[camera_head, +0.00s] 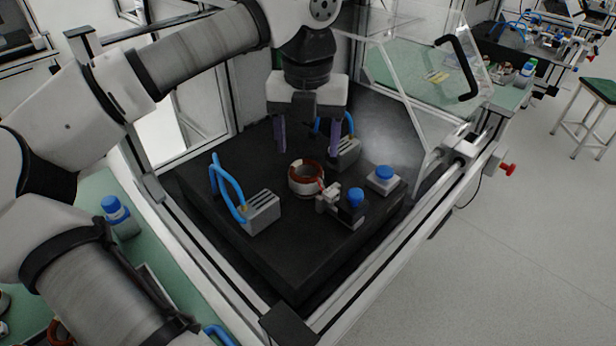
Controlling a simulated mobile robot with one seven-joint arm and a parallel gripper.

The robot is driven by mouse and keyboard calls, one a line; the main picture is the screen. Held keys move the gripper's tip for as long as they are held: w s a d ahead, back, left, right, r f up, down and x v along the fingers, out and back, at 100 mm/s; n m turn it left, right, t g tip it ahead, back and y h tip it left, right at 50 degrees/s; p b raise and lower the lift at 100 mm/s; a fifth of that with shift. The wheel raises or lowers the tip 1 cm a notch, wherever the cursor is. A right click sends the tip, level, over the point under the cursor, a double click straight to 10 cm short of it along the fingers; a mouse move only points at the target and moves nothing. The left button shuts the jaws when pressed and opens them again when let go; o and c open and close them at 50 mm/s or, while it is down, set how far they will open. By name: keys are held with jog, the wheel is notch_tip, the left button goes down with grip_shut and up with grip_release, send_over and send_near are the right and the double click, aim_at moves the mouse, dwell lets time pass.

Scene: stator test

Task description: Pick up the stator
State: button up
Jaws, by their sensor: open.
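The stator (305,178) is a ring with copper-brown windings and a pale rim. It sits on the black test plate (290,262), near the middle. My gripper (308,151) hangs above and slightly behind the stator in the picture, pointing down. Its two purple fingers are spread wide, with nothing held between them. The fingertips look apart from the stator; their exact height above the plate is hard to tell.
A grey block (261,212) with blue hoses stands left of the stator, and a similar block (344,153) stands behind it. A blue-knobbed clamp (351,208) is close at its right front. A blue button box (383,180) stands further right. A clear raised guard (402,85) is at the right.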

aim_at(306, 168)
jog(key=shift+s+a+f+p, duration=0.15)
jog(key=shift+f+p, duration=0.15)
jog(key=shift+f, duration=1.25)
jog(key=shift+s+f+p, duration=0.15)
jog(key=shift+f+p, duration=0.15)
jog(key=shift+f, duration=1.2)
jog(key=c, duration=1)
jog(key=shift+r, duration=0.15)
